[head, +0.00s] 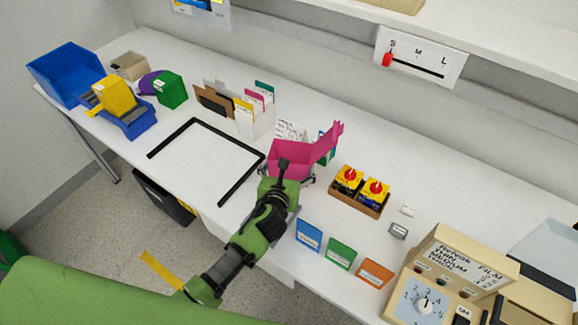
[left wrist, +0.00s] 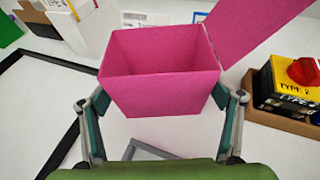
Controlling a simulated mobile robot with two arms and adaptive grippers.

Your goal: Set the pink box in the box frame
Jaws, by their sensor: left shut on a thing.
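The pink box (head: 289,157) is open, with its lid (head: 327,144) swung out to the right. My left gripper (head: 281,172) is shut on the box from its near side. In the left wrist view the pink box (left wrist: 162,75) sits between the two fingers of my left gripper (left wrist: 163,112), upright with its empty inside showing. The box frame is a black outline (head: 182,131) on the white table, open on its near side, to the left of the box. Part of it shows in the left wrist view (left wrist: 58,150). My right gripper is not in view.
A brown tray with yellow-and-red switches (head: 359,193) stands right of the box. Card holders (head: 258,112) stand behind the frame. Blue, green and orange cards (head: 340,254) stand at the table's near edge. The area inside the frame is clear.

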